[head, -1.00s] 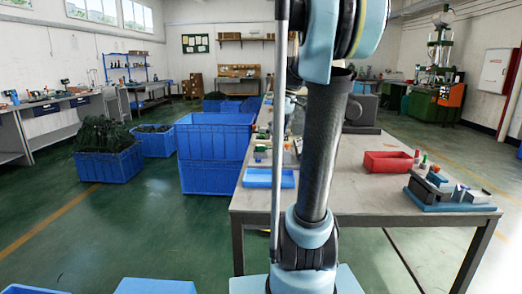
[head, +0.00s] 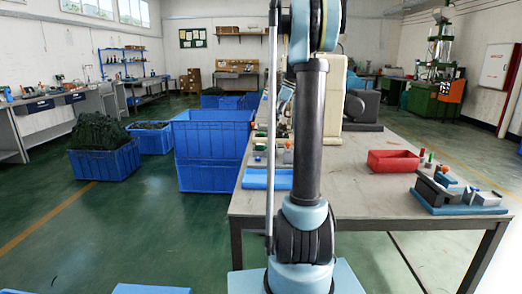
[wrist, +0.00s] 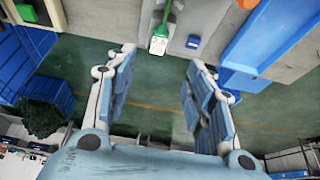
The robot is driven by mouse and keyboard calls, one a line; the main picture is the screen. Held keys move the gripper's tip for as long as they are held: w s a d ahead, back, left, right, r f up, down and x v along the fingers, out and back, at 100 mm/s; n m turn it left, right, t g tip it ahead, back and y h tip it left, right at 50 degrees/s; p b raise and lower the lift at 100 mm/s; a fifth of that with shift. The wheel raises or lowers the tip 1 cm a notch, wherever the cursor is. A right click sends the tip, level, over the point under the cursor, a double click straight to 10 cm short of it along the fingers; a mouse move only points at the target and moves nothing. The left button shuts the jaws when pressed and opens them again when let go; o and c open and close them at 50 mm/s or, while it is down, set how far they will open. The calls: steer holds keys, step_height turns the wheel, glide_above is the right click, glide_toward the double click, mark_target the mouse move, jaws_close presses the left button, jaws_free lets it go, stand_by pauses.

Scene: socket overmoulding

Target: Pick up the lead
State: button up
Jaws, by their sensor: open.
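My gripper (wrist: 161,60) is open in the wrist view, with its two blue-padded fingers wide apart and nothing between them but a view of the green floor. A green item with a white end (wrist: 159,42) lies at the table edge beyond the fingertips, near the top middle of the wrist view. I cannot tell whether it is the lead. No lead can be clearly made out in the head view, where my arm covers part of the table and my gripper does not clearly show.
The grey table (head: 350,190) carries a red bin (head: 393,161), a blue fixture board (head: 455,205) at its right, and a blue tray (head: 267,179) at its left edge. Blue crates (head: 210,150) stand left of the table. The table's front middle is clear.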

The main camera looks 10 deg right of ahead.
glide_above(262, 144)
steer(key=d, duration=0.2)
steer(key=f, duration=0.7)
steer(key=shift+s+d+f, duration=0.2)
steer(key=shift+s+f, duration=0.05)
steer(key=shift+f, duration=0.15)
steer(key=shift+x, duration=2.7)
steer(key=shift+w+r, duration=0.1)
steer(key=shift+w, duration=0.05)
jaws_close()
